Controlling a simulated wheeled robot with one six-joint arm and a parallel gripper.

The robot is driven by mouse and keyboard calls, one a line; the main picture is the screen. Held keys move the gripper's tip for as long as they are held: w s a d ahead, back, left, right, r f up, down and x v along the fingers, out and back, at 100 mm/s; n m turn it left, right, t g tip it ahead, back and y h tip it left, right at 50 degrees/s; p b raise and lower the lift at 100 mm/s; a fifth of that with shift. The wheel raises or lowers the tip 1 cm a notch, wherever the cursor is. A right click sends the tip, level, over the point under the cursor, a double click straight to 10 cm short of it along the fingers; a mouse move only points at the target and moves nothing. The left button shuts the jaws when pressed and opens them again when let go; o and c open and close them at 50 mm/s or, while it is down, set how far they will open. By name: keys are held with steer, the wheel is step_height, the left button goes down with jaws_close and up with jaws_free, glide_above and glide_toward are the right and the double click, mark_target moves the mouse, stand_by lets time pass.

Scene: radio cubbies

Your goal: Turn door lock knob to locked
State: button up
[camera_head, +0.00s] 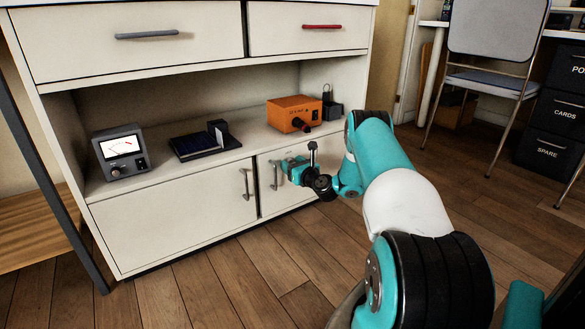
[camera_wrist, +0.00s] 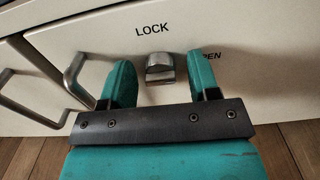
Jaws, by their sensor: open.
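The door lock knob (camera_wrist: 160,69) is a small silver metal knob on the white cabinet door in the wrist view. The word LOCK stands just above it. The word OPEN is to its right, partly hidden by a finger. I cannot tell clearly which word the knob points at. My gripper (camera_wrist: 160,60) is open, with one teal finger on each side of the knob and a visible gap on both sides. In the head view my gripper (camera_head: 289,168) is at the right lower door, and the knob is hidden there.
Bar handles on the doors (camera_head: 246,184) stick out to the left of my gripper; they also show in the wrist view (camera_wrist: 76,75). The shelf above holds an orange box (camera_head: 293,112), a grey meter (camera_head: 121,152) and a dark panel (camera_head: 195,146). The wooden floor in front is clear.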

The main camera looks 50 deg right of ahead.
steer(key=shift+c, duration=0.5)
steer(key=c, duration=0.8)
steer(key=shift+n, duration=0.3)
steer(key=n+p, duration=0.2)
steer(key=shift+n, duration=0.4)
steer(key=n+p, duration=0.1)
steer(key=n, duration=0.4)
steer(key=shift+a+p, duration=0.1)
steer(key=shift+p, duration=0.25)
steer(key=n+p, duration=0.1)
steer(key=n, duration=0.4)
steer(key=shift+f+n+p, duration=0.2)
steer(key=shift+n+p, duration=0.5)
steer(key=shift+n, duration=1.5)
